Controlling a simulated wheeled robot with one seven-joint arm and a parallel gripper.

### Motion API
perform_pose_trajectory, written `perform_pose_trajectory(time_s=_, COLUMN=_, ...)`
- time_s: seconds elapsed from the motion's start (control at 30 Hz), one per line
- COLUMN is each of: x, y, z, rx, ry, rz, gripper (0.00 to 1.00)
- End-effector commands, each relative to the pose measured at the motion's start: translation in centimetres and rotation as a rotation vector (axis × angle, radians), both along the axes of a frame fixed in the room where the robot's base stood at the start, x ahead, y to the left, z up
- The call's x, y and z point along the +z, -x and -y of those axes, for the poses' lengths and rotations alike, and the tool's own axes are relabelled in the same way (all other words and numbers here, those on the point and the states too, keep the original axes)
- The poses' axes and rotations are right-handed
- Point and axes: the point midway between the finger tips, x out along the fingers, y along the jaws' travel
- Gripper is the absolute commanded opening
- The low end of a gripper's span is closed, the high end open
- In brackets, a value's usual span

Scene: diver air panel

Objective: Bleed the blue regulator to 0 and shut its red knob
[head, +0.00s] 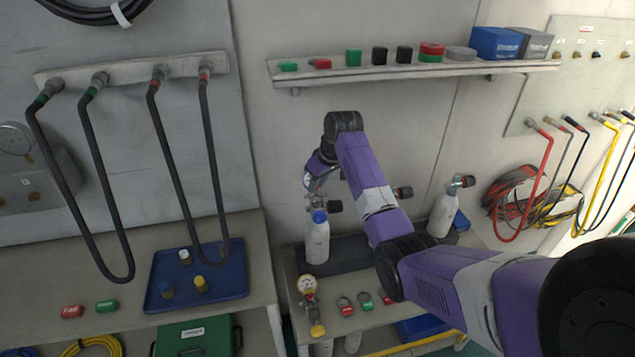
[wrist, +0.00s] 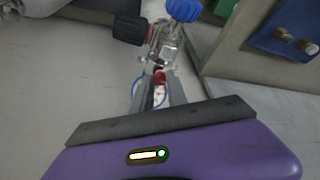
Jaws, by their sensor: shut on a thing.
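The blue regulator sits on top of a white cylinder (head: 317,245); its blue knob (head: 319,216) shows in the head view and in the wrist view (wrist: 184,10). A black knob (wrist: 130,28) sticks out beside its metal body (wrist: 168,45). The red knob (wrist: 159,77) shows between the fingertips in the wrist view. My gripper (wrist: 158,88) is shut on it, reaching in from above and behind the cylinder. A blue-rimmed round part (wrist: 136,95), seemingly the gauge, is mostly hidden behind the fingers. Its reading cannot be seen.
Another regulator with a gauge (head: 307,284) and yellow knob lies on the bench in front. A second white cylinder (head: 441,214) stands to the right. A blue tray (head: 160,295) with small fittings is at left. A shelf (head: 385,72) with small items hangs above.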

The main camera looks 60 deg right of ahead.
Motion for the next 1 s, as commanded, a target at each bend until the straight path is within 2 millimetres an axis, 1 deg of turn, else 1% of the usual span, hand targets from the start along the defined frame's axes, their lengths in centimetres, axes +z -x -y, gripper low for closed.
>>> perform_pose_trajectory(time_s=0.13, x=0.05, y=-0.24, z=-0.32, rx=-0.131, ry=0.001, rz=0.002, gripper=0.0)
perform_pose_trajectory(time_s=1.0, x=0.07, y=-0.81, z=-0.58, rx=-0.959, ry=0.001, rz=0.001, gripper=0.0)
